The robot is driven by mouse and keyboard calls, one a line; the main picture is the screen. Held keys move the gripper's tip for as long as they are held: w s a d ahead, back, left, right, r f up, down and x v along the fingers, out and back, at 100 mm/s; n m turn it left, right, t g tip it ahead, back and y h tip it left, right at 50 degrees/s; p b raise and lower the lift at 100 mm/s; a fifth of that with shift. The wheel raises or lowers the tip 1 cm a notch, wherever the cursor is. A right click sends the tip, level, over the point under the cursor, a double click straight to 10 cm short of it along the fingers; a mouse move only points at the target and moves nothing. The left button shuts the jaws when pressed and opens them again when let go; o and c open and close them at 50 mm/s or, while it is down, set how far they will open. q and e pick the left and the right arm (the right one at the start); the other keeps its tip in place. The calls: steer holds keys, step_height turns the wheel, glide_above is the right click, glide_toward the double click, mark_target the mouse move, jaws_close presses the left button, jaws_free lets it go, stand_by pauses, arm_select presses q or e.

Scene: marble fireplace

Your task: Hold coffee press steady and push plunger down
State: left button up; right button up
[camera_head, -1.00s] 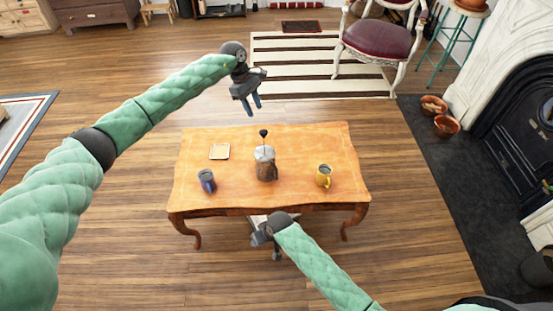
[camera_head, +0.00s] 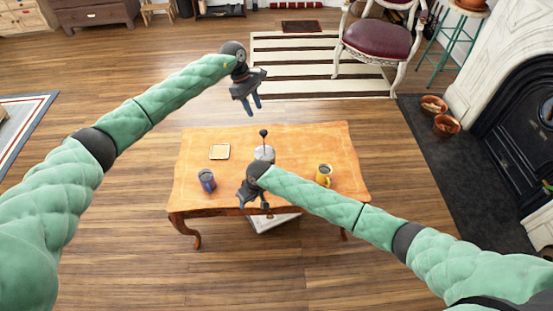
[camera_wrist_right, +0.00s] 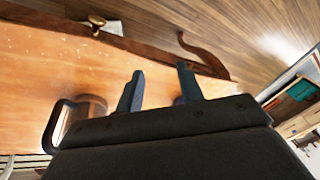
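The coffee press (camera_head: 264,152) stands upright in the middle of the wooden table. Its plunger knob (camera_head: 263,133) is raised well above the lid on a thin rod. My right forearm and gripper hide its lower body. My right gripper (camera_head: 254,204) is open and empty over the table's front part, in front of the press. In the right wrist view its two fingers (camera_wrist_right: 161,78) are apart, and what looks like the press's dark handle (camera_wrist_right: 60,118) shows to their left. My left gripper (camera_head: 252,103) is open and empty, in the air beyond the table's back edge.
On the table (camera_head: 317,143) are a blue mug (camera_head: 206,181) to the left, a yellow mug (camera_head: 324,175) to the right and a small yellow-and-white square (camera_head: 219,152) at the back left. Something white (camera_head: 274,222) shows below the table's front edge.

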steer(key=w+d+r+h, duration=0.1)
steer(key=w+d+r, duration=0.1)
steer(key=w+d, duration=0.2)
steer(key=w+d+r+h, duration=0.1)
steer(key=w+d+r, duration=0.1)
steer(key=w, duration=0.3)
steer(key=w+d+r+h, duration=0.1)
steer(key=w+d+r, duration=0.2)
steer(key=w+d, duration=0.1)
steer(key=shift+w+d+m, duration=0.3)
steer(key=shift+w+d, duration=0.1)
steer(key=shift+d, duration=0.4)
steer(key=shift+d+f, duration=0.1)
steer(key=shift+f, duration=3.8)
jaws_close()
steer(key=shift+w, duration=0.1)
